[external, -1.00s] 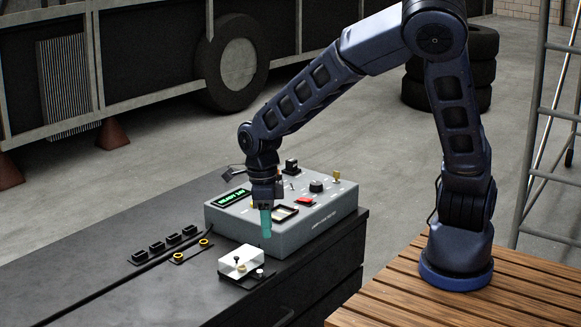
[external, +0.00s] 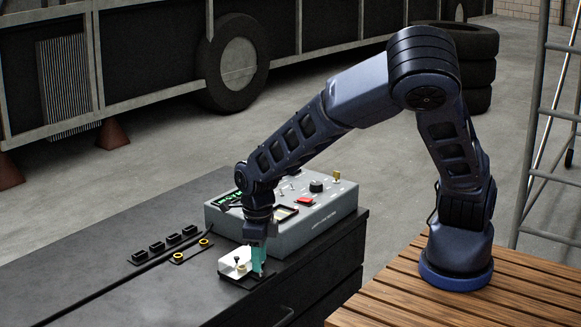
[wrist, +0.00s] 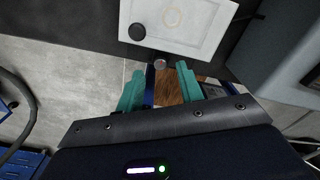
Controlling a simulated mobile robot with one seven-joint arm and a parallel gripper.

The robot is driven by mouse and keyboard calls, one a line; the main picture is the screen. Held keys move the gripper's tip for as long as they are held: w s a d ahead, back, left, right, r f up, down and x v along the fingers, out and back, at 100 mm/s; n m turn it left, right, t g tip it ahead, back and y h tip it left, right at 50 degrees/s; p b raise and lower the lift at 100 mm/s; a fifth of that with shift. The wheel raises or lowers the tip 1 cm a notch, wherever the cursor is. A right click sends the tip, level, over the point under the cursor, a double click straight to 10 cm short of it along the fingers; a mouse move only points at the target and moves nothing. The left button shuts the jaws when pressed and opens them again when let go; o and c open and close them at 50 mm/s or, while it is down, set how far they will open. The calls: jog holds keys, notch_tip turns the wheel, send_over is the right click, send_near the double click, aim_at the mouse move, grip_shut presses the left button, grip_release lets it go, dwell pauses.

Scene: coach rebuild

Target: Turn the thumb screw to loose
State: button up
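A small fixture with a white top plate (external: 231,267) sits on the dark bench, in front of the grey tester box. The plate also fills the top of the wrist view (wrist: 195,38), with a black knob (wrist: 137,32) on it. A small round grey screw head (wrist: 160,64), which looks like the thumb screw, lies just off the plate's edge. My gripper (external: 259,273) points down at the fixture's right end. In the wrist view its teal fingers (wrist: 166,70) are apart, with the screw head near the tips. Contact cannot be told. The external view hides the screw behind the fingers.
The grey tester box (external: 319,227) with switches and knobs stands close behind my gripper. Black blocks (external: 157,247) and a plate with yellow rings (external: 190,251) lie to the left, beside a black cable. The bench's front left is clear.

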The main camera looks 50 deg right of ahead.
aim_at(260, 274)
jog(key=shift+f, duration=1.2)
grip_shut()
jog(key=shift+n, duration=0.3)
